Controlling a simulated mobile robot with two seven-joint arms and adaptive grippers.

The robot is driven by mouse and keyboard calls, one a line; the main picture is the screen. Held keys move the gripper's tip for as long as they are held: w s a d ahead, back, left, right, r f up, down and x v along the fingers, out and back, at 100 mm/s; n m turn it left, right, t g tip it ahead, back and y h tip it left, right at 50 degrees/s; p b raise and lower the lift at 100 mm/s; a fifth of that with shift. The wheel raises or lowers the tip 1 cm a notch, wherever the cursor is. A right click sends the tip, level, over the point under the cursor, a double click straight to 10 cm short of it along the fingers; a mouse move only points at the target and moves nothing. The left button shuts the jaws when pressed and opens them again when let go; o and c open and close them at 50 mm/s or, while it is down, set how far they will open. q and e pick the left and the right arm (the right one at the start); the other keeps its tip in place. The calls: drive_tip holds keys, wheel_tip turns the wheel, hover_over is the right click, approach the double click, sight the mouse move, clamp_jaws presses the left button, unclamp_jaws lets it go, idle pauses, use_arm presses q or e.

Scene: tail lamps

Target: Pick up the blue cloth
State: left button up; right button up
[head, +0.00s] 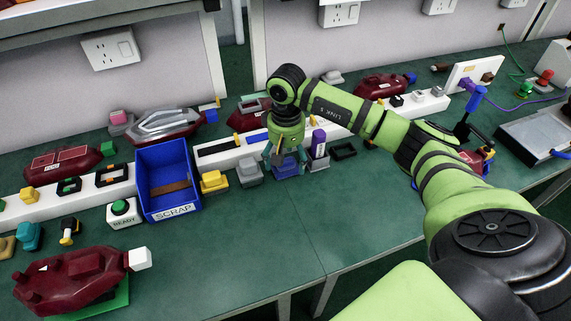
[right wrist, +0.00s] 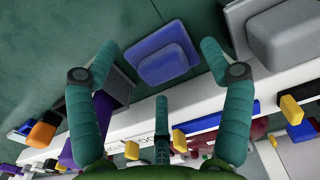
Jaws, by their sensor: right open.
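The blue cloth (head: 288,170) lies on the green bench, partly hidden behind my right gripper's fingers. In the right wrist view the blue cloth (right wrist: 158,54) looks like a rounded pad on a wider flat base. My right gripper (head: 286,158) points down over it with its fingers spread. In the right wrist view the open fingers (right wrist: 160,62) stand on either side of the cloth, with nothing held. Whether any finger touches the cloth I cannot tell. My left gripper is out of view.
A grey block (head: 250,172) sits close left of the cloth, with a yellow block (head: 214,181) beyond it. A purple-and-white bottle (head: 318,150) stands close right. A blue SCRAP bin (head: 168,180) is further left. The bench front (head: 290,225) is clear.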

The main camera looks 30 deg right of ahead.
sight(286, 163)
wheel_tip(286, 163, down, 2)
drive_tip(key=shift+c, duration=0.4)
drive_tip(key=c, duration=0.7)
drive_tip(key=shift+r, duration=0.15)
wheel_tip(286, 163, up, 10)
drive_tip(key=shift+f+b, duration=0.1)
drive_tip(key=shift+b, duration=0.45)
drive_tip(key=shift+c, duration=0.4)
